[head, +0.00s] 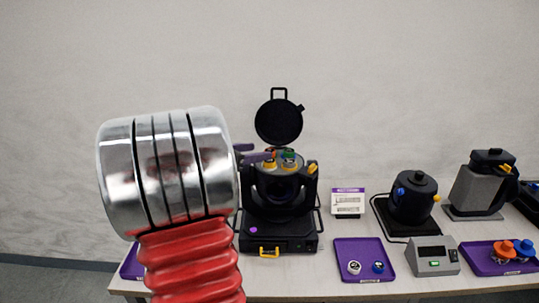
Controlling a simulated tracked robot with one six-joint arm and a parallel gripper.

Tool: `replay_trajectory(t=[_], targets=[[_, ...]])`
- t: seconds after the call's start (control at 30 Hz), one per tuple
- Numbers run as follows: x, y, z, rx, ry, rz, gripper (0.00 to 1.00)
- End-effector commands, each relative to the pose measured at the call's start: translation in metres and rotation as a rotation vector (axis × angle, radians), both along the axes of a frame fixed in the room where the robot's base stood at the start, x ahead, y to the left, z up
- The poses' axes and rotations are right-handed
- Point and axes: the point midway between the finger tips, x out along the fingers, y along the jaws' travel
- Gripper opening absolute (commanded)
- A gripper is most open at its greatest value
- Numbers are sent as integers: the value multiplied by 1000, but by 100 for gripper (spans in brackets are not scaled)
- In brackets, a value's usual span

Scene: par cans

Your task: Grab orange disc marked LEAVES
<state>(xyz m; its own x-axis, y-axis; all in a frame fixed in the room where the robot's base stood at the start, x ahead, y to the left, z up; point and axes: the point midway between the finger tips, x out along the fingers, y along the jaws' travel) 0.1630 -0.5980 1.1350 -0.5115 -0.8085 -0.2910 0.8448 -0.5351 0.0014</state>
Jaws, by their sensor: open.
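My gripper (262,151) shows as two purple-grey fingers reaching from behind my arm to the left side of the black lamp-like machine's open top. The fingers are apart, and nothing is clearly held between them. An orange disc-like piece (503,249) sits on the purple tray at the far right, well away from my gripper. Small pieces with yellow, orange-red and green parts (288,160) stand in the top of the black machine (279,205), close to the fingertips. Any LEAVES marking is too small to read. My arm hides the left of the table.
The machine's round black lid (279,122) stands raised behind its top. A purple tray (350,247) with small white and blue pieces lies right of it. A white sign (348,202), black pot (412,197), grey display box (433,256) and grey jug (480,185) stand further right.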

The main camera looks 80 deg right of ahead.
Motion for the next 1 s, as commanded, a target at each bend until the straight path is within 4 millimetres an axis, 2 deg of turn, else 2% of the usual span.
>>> replay_trajectory(t=[0.2, 0.33, 0.87, 1.0], targets=[[-16, -24, -15, 10, -2, -5, 51], [-21, -32, -20, 13, -3, -4, 51], [-21, -32, -23, 17, -5, -2, 51], [-21, -32, -23, 17, -5, -2, 42]])
